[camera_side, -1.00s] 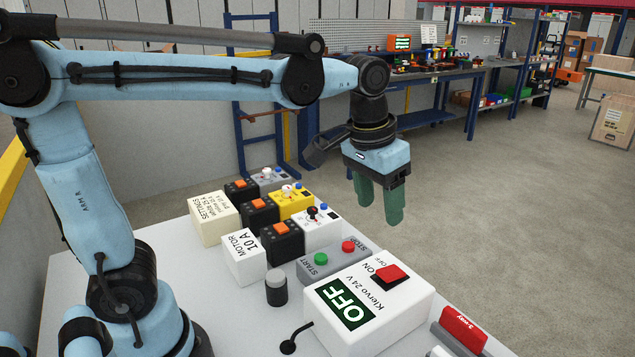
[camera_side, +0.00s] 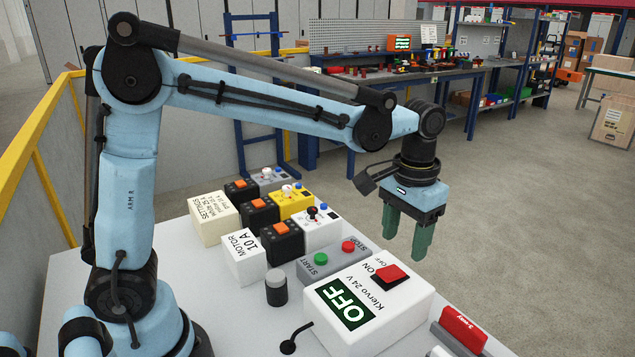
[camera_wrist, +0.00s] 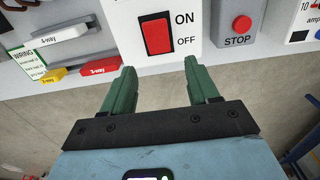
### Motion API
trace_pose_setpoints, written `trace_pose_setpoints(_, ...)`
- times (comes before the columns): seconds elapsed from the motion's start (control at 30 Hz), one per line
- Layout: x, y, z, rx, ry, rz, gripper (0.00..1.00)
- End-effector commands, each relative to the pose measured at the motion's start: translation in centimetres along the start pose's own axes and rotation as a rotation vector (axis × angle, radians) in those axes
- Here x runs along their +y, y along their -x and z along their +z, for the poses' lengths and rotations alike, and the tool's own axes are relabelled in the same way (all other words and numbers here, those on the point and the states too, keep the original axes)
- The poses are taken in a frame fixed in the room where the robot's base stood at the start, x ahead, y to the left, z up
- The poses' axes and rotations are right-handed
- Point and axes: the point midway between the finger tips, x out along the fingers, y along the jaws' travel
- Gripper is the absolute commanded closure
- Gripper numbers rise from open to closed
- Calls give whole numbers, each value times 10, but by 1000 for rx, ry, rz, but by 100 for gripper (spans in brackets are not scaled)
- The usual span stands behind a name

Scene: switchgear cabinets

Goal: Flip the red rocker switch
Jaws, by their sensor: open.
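The red rocker switch (camera_side: 391,276) sits on top of the white Klervo 24 V box (camera_side: 411,314), beside the words ON and OFF. A dark green OFF panel (camera_side: 345,303) shows on the same box. In the wrist view the red rocker (camera_wrist: 157,35) lies ahead of my fingers, with ON and OFF printed to its right. My gripper (camera_side: 406,243) has green fingers pointing down. They are apart and empty, above and behind the box in the side view. In the wrist view my gripper (camera_wrist: 156,75) also shows a clear gap between the fingers and touches nothing.
A grey START/STOP box (camera_side: 333,259) with a green and a red button stands beside the white box. Several small switch boxes stand farther back.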

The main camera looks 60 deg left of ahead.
Motion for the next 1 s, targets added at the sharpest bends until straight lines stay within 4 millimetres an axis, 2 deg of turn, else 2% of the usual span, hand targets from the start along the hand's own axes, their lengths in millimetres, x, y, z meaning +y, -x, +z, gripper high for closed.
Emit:
trace_pose_setpoints(0.1,0,-20,0,1,0,0,40)
trace_pose_setpoints(0.33,0,-45,0,1,0,0,40)
trace_pose_setpoints(0.5,0,-52,0,1,0,0,40)
trace_pose_setpoints(0.77,0,-53,0,1,0,0,40)
trace_pose_setpoints(0.87,0,-52,0,1,0,0,53)
trace_pose_setpoints(1.0,0,-52,0,1,0,0,74)
